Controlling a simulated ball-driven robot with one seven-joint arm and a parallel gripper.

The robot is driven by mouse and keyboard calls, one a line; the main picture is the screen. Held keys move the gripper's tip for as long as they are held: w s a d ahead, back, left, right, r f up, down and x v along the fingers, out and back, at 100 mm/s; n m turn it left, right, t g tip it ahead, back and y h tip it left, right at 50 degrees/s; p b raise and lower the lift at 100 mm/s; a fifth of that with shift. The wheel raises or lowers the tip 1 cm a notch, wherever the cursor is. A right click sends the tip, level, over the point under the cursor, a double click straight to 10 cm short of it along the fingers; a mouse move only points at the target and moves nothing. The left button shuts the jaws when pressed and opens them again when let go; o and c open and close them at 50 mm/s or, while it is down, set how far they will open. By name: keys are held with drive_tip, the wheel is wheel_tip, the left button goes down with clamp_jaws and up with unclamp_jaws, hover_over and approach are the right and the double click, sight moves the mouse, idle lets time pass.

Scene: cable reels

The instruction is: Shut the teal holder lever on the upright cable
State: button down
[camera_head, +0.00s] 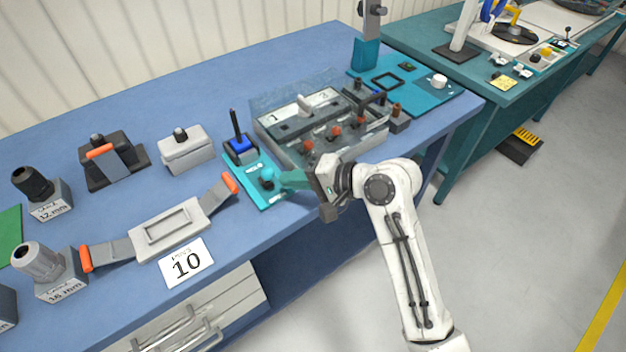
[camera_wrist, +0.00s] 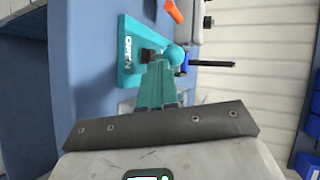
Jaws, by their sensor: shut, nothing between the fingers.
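The teal holder plate (camera_head: 260,192) lies near the front edge of the blue bench. The lever's teal ball knob (camera_head: 267,173) is near the front end; in the wrist view the knob (camera_wrist: 175,54) is near the plate's "OPEN" lettering (camera_wrist: 127,52). The cable (camera_wrist: 212,63) lies beyond the knob there. My gripper (camera_head: 284,178) is shut and empty, its teal fingers (camera_wrist: 158,75) pointing at the knob. Whether they touch it I cannot tell. The lever arm is mostly hidden.
A grey tray with orange-red knobs (camera_head: 288,149) stands close to the right of the holder. An orange-ended handle (camera_head: 223,190) of a grey fixture is close on the left. A "10" card (camera_head: 187,263) lies at the front.

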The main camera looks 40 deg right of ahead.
drive_tip(key=shift+w+a+r, duration=0.1)
drive_tip(key=shift+w+a, duration=0.2)
drive_tip(key=shift+w, duration=0.15)
drive_tip(key=shift+r, duration=0.1)
drive_tip(key=w+r+p, duration=0.1)
drive_tip(key=p, duration=0.1)
drive_tip(key=shift+r+p, duration=0.1)
drive_tip(key=shift+p, duration=0.3)
drive_tip(key=shift+w+r+p, duration=0.1)
drive_tip(key=shift+r+p, duration=0.05)
drive_tip(key=shift+p, duration=0.2)
drive_tip(key=shift+w, duration=0.15)
